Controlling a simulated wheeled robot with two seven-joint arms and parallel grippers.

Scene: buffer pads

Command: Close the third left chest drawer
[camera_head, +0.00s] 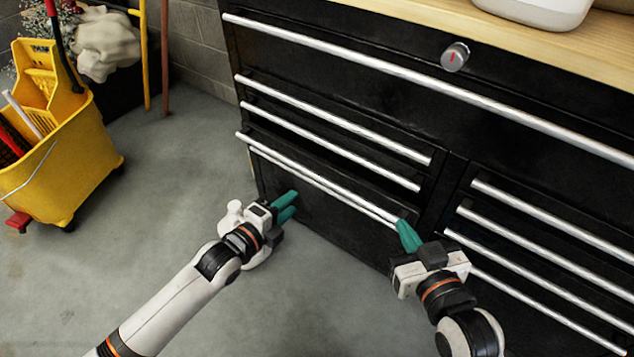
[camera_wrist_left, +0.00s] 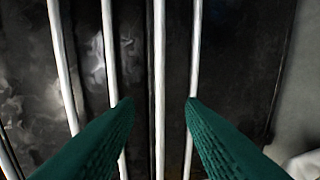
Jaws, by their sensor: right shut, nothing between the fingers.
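The black tool chest (camera_head: 330,60) has a left column of drawers with long silver handles. The third left drawer's handle (camera_head: 310,177) sits further out than the two above it, so this drawer looks partly open. Another silver bar lies close beneath it. My right gripper (camera_head: 405,232) is shut and empty, its green fingertips at the right end of that handle; contact is unclear. My left gripper (camera_head: 290,204) is open and empty, in front of the lower left of the chest. In the left wrist view its fingers (camera_wrist_left: 160,105) are spread, with several handles behind them.
The right column of drawers (camera_head: 550,240) is beside my right gripper. A wide top drawer handle (camera_head: 400,75) runs above, with a round lock knob (camera_head: 455,57). A yellow mop bucket (camera_head: 65,165) stands at the left. The grey floor (camera_head: 150,230) between is clear.

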